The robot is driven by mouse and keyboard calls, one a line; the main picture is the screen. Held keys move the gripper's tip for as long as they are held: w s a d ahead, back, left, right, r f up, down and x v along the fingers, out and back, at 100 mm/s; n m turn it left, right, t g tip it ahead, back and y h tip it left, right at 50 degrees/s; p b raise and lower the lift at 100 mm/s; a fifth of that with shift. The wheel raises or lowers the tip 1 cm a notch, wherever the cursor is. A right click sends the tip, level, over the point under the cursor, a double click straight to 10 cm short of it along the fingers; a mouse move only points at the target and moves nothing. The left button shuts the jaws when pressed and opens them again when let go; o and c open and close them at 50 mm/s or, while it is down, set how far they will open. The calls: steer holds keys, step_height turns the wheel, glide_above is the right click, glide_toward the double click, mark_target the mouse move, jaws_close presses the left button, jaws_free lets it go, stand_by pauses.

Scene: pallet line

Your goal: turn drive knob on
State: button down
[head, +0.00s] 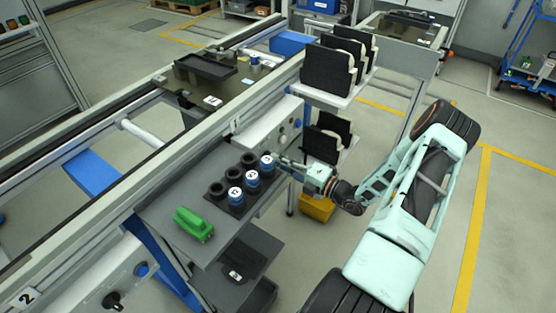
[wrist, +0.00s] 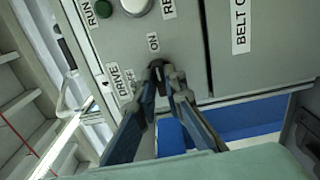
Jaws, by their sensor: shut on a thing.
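In the wrist view, the black drive knob (wrist: 157,66) sits on a light grey panel (wrist: 203,75). An ON label (wrist: 153,42) is above it, with DRIVE and OFF labels (wrist: 118,82) to its left. My gripper (wrist: 161,82) is shut on the knob, with a finger on each side. The fingers cover part of the knob, and I cannot clearly tell which label its pointer faces. In the head view, my gripper (head: 282,160) reaches the panel side of the line from the right; the knob cannot be made out there.
A green button (wrist: 103,8) and a BELT label (wrist: 240,25) are on the panel. In the head view, blue-and-white cans (head: 252,183) and a green object (head: 193,224) stand on a grey shelf beside the gripper. Racks with black parts (head: 328,70) rise behind.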

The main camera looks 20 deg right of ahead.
steer(key=shift+m, duration=0.3)
steer(key=c, duration=2)
jaws_free()
steer(key=v, duration=1.2)
